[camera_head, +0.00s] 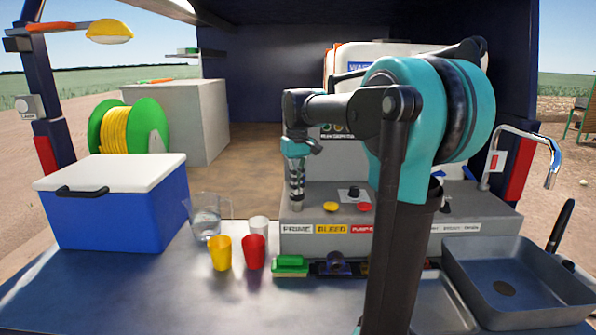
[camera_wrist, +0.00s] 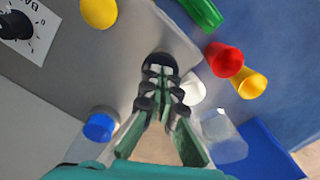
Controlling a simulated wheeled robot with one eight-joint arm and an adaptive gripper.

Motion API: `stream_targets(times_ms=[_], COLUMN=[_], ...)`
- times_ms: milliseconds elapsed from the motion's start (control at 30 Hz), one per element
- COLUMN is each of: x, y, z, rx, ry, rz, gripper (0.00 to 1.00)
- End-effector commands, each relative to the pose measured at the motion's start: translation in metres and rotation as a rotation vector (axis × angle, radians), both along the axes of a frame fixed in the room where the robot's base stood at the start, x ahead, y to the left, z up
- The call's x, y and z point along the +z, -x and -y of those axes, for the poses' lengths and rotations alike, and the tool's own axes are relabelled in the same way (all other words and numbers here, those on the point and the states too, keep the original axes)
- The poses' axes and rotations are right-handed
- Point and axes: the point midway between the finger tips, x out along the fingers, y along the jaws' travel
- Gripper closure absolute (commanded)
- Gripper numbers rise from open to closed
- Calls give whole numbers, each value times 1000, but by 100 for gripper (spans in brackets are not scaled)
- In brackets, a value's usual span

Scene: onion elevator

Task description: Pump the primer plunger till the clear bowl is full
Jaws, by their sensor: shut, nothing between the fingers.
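My gripper (camera_head: 296,190) points straight down over the left end of the grey console (camera_head: 400,205), above the PRIME label (camera_head: 297,229). In the wrist view the fingers of my gripper (camera_wrist: 161,88) are closed together with nothing between them. A dark round knob (camera_wrist: 160,62), which looks like the primer plunger, lies at the fingertips; I cannot tell whether they touch it. The fingers cover most of the plunger. I cannot make out the clear bowl or its level. A blue round cap (camera_wrist: 100,126) shows beside the fingers in the wrist view.
A clear jug (camera_head: 207,222), a yellow cup (camera_head: 220,253), a red cup (camera_head: 253,252) and a white cup (camera_head: 258,228) stand left of the console. A green sponge (camera_head: 290,265) lies in front. A blue cooler (camera_head: 115,205) is at left, a sink (camera_head: 520,285) at right.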

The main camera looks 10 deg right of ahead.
Motion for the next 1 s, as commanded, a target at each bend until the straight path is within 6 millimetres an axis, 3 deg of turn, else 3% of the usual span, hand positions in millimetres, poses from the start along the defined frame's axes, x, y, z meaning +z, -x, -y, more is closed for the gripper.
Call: stream_targets(times_ms=[600,1000], x=[38,41], y=[0,0], z=[0,0], rx=[0,0], ry=[0,0], rz=[0,0], gripper=[100,100])
